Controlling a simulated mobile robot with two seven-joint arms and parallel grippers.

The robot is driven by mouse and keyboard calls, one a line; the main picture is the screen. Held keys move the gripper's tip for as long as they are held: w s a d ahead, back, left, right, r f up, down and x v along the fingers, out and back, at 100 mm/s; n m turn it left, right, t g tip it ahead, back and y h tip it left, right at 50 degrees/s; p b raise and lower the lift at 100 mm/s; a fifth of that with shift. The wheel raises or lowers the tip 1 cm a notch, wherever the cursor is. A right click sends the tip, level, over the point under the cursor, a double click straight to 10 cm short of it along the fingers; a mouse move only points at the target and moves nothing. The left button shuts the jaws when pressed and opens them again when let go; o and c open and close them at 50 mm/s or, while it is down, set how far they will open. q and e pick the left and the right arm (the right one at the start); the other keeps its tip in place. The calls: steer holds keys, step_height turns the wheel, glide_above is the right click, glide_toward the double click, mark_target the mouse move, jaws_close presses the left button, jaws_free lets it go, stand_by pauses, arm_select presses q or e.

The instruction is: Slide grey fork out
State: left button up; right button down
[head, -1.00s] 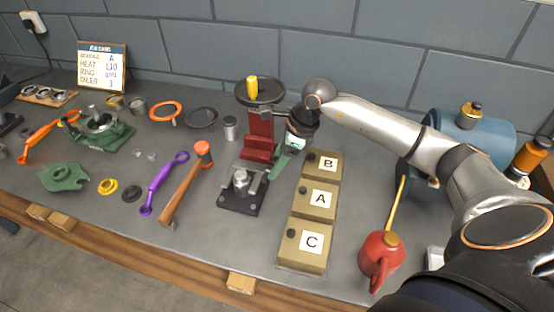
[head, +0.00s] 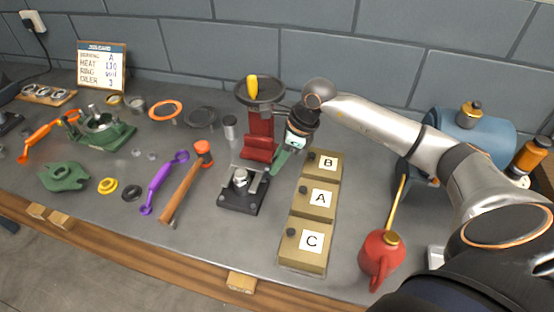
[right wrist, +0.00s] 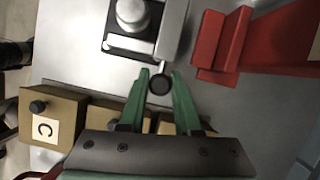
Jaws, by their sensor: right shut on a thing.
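The grey fork (right wrist: 172,35) lies along one side of the black fixture in the right wrist view, and its stem ends in a round black knob (right wrist: 159,85). The black fixture (head: 231,203) stands on the bench in the head view with a pale round part (head: 240,176) at its middle. My right gripper (right wrist: 160,80) is shut on the knob, one green finger on each side. In the head view the right gripper (head: 276,168) reaches down beside the fixture, and its fingers partly hide the fork's end there. My left gripper is not in view.
A red press (head: 259,140) stands close behind the gripper. Boxes B (head: 326,162), A (head: 319,197) and C (head: 311,240) stand close to its right. A hammer (head: 184,193) lies left of the fixture. A red oil can (head: 380,255) stands at right.

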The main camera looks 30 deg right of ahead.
steer(key=shift+w, duration=0.1)
stand_by(0.7)
steer(key=shift+w+d+b, duration=0.25)
steer(key=shift+d+b, duration=0.1)
steer(key=w+d+b, duration=0.1)
steer(key=d, duration=0.1)
steer(key=w+d+b, duration=0.1)
steer(key=w+d, duration=0.1)
steer(key=shift+w, duration=0.25)
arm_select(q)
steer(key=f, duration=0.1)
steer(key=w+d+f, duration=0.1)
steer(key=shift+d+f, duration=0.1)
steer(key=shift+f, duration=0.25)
arm_select(e)
steer(key=shift+w+d+r, duration=0.1)
steer(key=shift+d+r, duration=0.05)
steer(key=shift+d, duration=0.1)
steer(key=c, duration=0.6)
jaws_free()
